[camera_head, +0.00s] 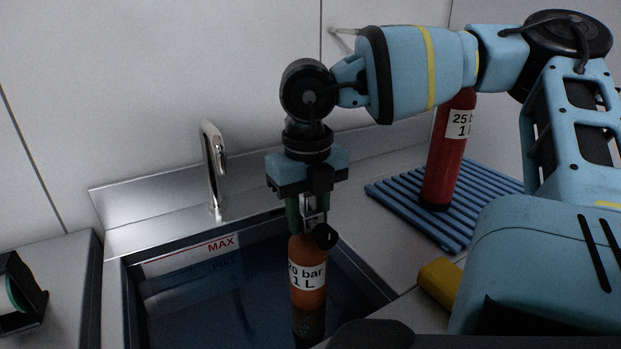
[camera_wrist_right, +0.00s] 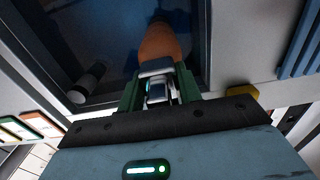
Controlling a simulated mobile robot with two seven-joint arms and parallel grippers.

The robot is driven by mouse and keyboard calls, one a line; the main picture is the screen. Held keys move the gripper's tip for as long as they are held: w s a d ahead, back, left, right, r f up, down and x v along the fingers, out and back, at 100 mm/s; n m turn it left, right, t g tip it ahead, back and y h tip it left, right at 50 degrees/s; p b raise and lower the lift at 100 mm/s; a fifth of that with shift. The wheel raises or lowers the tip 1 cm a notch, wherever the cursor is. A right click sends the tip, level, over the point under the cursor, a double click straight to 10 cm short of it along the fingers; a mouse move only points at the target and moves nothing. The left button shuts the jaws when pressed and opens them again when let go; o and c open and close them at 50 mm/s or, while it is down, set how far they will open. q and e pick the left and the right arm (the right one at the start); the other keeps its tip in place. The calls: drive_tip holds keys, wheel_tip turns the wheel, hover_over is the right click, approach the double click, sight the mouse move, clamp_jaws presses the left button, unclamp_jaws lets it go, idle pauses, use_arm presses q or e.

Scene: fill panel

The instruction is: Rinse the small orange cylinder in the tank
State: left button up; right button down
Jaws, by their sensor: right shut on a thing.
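The small orange cylinder (camera_head: 308,268) hangs upright from my right gripper (camera_head: 307,212), its label reading 20 bar 1 L. The green fingers are shut on its valve at the top. Its lower end looks darker and appears to be below the water in the tank (camera_head: 116,305); the exact depth is hard to tell. In the right wrist view the orange cylinder (camera_wrist_right: 160,42) extends from between the fingers (camera_wrist_right: 158,88) over the dark blue tank. My left gripper is not in view.
A steel faucet (camera_head: 213,170) stands behind the tank. A red cylinder (camera_head: 447,155) stands on a blue slatted mat (camera_head: 470,215) at the right. A yellow object (camera_head: 440,281) lies near the tank's right side. A black-framed object (camera_head: 20,293) sits at the left.

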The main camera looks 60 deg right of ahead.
drive_tip(key=shift+w+a+r, duration=0.15)
drive_tip(key=shift+w+a, duration=0.05)
drive_tip(key=shift+a, duration=0.15)
drive_tip(key=shift+d, duration=0.15)
idle(0.4)
drive_tip(key=shift+s+d+p, duration=0.35)
drive_tip(key=shift+s+d, duration=0.1)
drive_tip(key=shift+d, duration=0.3)
drive_tip(key=shift+s+d, duration=0.1)
drive_tip(key=shift+d, duration=0.05)
idle(0.5)
drive_tip(key=shift+w+a+b, duration=0.3)
drive_tip(key=shift+a+b, duration=0.1)
drive_tip(key=shift+a, duration=0.15)
drive_tip(key=shift+w+a+b, duration=0.25)
drive_tip(key=shift+a+b, duration=0.15)
drive_tip(key=shift+a, duration=0.1)
idle(0.5)
idle(0.9)
